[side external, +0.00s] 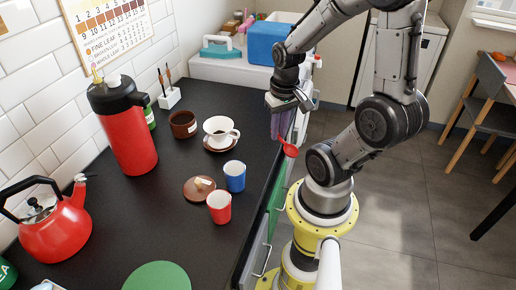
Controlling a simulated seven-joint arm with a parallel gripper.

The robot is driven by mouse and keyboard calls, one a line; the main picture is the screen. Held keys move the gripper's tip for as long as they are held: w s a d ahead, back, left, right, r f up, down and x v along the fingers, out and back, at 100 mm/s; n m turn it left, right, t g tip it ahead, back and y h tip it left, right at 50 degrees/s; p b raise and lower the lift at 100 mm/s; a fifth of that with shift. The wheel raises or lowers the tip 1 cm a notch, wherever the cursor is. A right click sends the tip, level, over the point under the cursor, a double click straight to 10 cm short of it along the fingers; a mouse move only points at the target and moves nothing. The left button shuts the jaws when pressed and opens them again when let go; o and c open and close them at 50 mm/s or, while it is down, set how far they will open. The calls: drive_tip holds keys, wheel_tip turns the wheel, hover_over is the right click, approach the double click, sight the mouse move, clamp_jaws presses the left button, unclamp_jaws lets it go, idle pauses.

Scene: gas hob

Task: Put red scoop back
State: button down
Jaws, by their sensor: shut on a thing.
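The red scoop (289,148) shows at the right edge of the dark worktop, with its bowl just below my gripper (281,136). My gripper points down and is shut on the scoop. The scoop's handle runs up towards the fingers and is mostly hidden. The bowl appears to be out past the worktop edge, over the side. I cannot tell its exact height.
A white cup (220,130) on a saucer, a brown bowl (183,124), a blue cup (235,176), a red cup (219,207) and a brown lid (198,190) stand left of my gripper. A red flask (127,130) and red kettle (55,228) stand further left. A blue box (268,43) is behind.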

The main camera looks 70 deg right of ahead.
drive_tip(key=shift+d+g, duration=0.15)
drive_tip(key=shift+g, duration=0.15)
drive_tip(key=w+d+f, duration=0.4)
drive_tip(key=w+d, duration=0.3)
hover_over(255, 145)
drive_tip(key=shift+y, duration=0.3)
drive_tip(key=f, duration=0.5)
drive_tip(key=shift+s+a+f, duration=0.15)
drive_tip(key=shift+s, duration=0.1)
drive_tip(key=shift+w+f, duration=0.2)
drive_tip(key=shift+f, duration=1.65)
drive_tip(key=c, duration=0.8)
unclamp_jaws()
drive_tip(key=shift+f, duration=0.15)
drive_tip(key=shift+c, duration=0.2)
drive_tip(key=shift+d, duration=0.2)
